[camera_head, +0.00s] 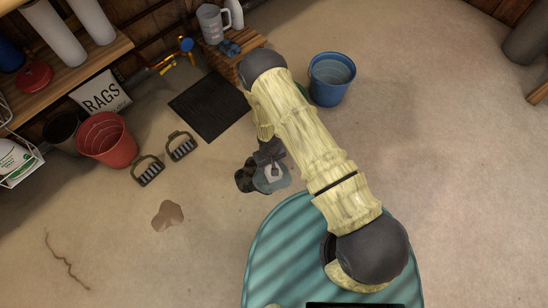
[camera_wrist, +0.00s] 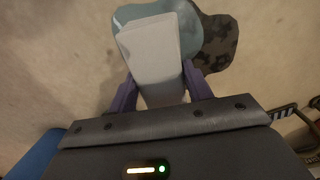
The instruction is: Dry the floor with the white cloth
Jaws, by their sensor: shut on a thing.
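My gripper (camera_wrist: 158,84) is shut on the folded white cloth (camera_wrist: 152,48), with a finger on each side of it. In the wrist view the cloth lies over part of a light blue wet patch (camera_wrist: 127,14), which shows around its far end. I cannot tell whether the cloth touches the floor. A dark mottled patch (camera_wrist: 221,42) adjoins the wet patch. In the head view my gripper (camera_head: 271,160) is low over the floor, with the wet patch (camera_head: 283,184) and the dark patch (camera_head: 243,178) beside it. The cloth is mostly hidden there.
A blue bucket (camera_head: 331,81) stands beyond my arm. A red bucket (camera_head: 104,142), two stirrup-like metal pieces (camera_head: 148,171) and a black mat (camera_head: 209,105) are at the left. A brown stain (camera_head: 168,215) and a crack (camera_head: 65,262) mark the floor. The right floor is clear.

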